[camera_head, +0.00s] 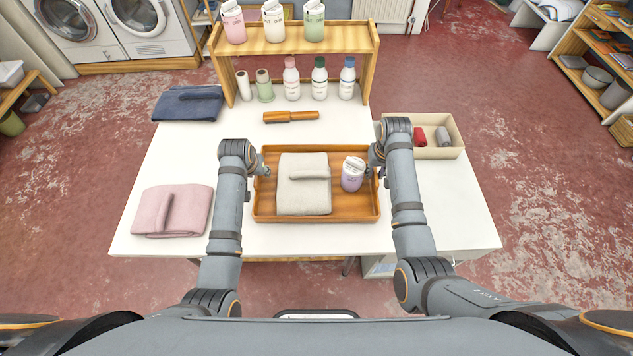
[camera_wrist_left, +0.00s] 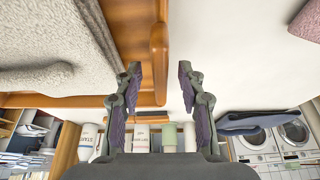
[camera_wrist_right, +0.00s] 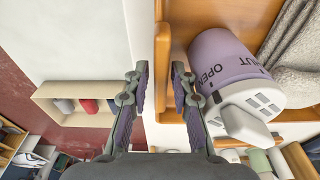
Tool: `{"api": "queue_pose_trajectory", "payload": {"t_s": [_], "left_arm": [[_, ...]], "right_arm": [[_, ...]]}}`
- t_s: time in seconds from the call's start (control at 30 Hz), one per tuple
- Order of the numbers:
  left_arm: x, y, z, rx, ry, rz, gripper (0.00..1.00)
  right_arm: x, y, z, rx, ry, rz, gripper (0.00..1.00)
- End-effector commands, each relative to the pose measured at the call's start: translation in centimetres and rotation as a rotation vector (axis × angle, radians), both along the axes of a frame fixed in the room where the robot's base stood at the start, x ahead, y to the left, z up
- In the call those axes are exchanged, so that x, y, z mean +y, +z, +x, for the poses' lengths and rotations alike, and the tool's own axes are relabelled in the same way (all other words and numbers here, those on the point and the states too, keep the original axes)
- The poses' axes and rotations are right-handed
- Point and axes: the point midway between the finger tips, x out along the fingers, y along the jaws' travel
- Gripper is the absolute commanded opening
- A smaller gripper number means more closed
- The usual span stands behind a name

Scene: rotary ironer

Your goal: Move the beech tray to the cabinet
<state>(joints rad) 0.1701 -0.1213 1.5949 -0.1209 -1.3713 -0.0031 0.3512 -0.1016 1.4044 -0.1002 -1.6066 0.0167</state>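The beech tray (camera_head: 262,205) lies flat on the white table. It holds a folded grey towel (camera_head: 303,195) and a purple container with a white lid (camera_head: 352,174). My left gripper (camera_head: 266,172) is at the tray's left end. In the left wrist view its open fingers (camera_wrist_left: 159,85) stand either side of the tray's end handle, with gaps. My right gripper (camera_head: 376,171) is at the right end, close beside the container. In the right wrist view its fingers (camera_wrist_right: 160,82) straddle the other handle more narrowly and look slightly apart from it. The cabinet cannot be made out for certain.
A cream bin (camera_head: 457,150) with rolled cloths stands right of the tray. A pink towel (camera_head: 172,211) lies left, a navy towel (camera_head: 188,104) back left. A wooden-handled tool (camera_head: 290,116) and a bottle shelf (camera_head: 293,45) are behind. The table's right front is clear.

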Motion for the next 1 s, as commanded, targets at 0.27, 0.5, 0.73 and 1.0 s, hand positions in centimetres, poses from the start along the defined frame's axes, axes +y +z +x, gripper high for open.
{"api": "queue_pose_trajectory", "payload": {"t_s": [0.27,0.5,0.73,1.0], "left_arm": [[0.01,-0.06,0.01,0.000,0.000,0.000,0.37],[0.00,-0.05,0.00,0.001,0.000,0.000,0.04],[-0.01,-0.06,-0.01,0.001,0.000,0.000,0.00],[-0.01,0.24,0.05,-0.001,0.000,0.000,0.00]], "right_arm": [[0.01,-0.05,0.02,0.000,0.000,0.000,0.22],[0.02,-0.04,0.02,0.000,0.000,0.001,0.00],[0.02,-0.05,0.02,-0.001,0.000,0.000,0.00],[0.02,0.25,0.08,-0.003,-0.001,0.001,0.00]]}}
